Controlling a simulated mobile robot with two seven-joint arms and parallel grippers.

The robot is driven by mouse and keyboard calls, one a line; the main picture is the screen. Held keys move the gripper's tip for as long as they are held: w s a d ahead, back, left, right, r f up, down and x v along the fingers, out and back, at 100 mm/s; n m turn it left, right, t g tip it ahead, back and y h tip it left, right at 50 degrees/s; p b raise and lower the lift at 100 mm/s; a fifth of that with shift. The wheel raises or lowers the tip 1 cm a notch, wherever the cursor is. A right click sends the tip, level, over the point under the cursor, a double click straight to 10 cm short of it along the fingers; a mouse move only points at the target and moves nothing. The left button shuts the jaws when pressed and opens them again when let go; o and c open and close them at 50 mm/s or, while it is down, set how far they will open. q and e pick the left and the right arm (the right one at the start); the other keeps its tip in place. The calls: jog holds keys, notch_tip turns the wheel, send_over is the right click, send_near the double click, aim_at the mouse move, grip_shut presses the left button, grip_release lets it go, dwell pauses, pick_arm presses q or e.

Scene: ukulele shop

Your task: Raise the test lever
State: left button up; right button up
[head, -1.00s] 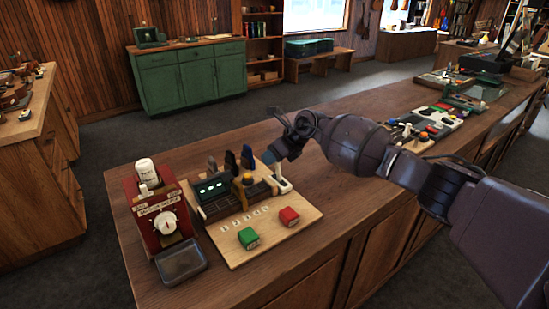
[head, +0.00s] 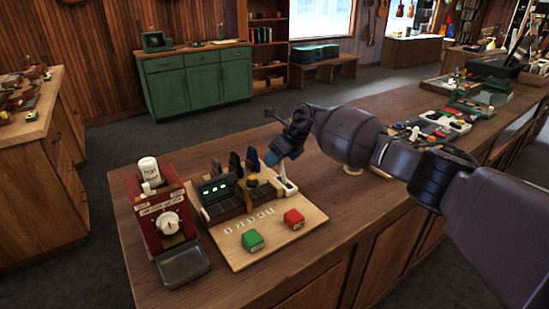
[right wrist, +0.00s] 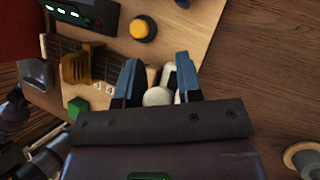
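The test lever appears to be the white-handled lever (head: 286,186) at the right back corner of a wooden test board (head: 285,242). My right gripper (head: 271,158) is directly above and behind it, blue fingertips pointing down. In the right wrist view the right gripper (right wrist: 160,88) has its two blue fingers apart. The lever's pale rounded handle (right wrist: 157,97) sits between them, and I cannot tell whether either finger touches it. The lower part of the lever is partly hidden by the fingers. My left gripper does not show clearly in either view.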

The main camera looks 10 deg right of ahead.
jog(key=shift+o, duration=1.2)
jog(key=shift+r, duration=0.1)
jog(key=v, duration=1)
jog(key=shift+d+r, duration=0.15)
jog(key=shift+r, duration=0.15)
jog(key=shift+s, duration=0.1)
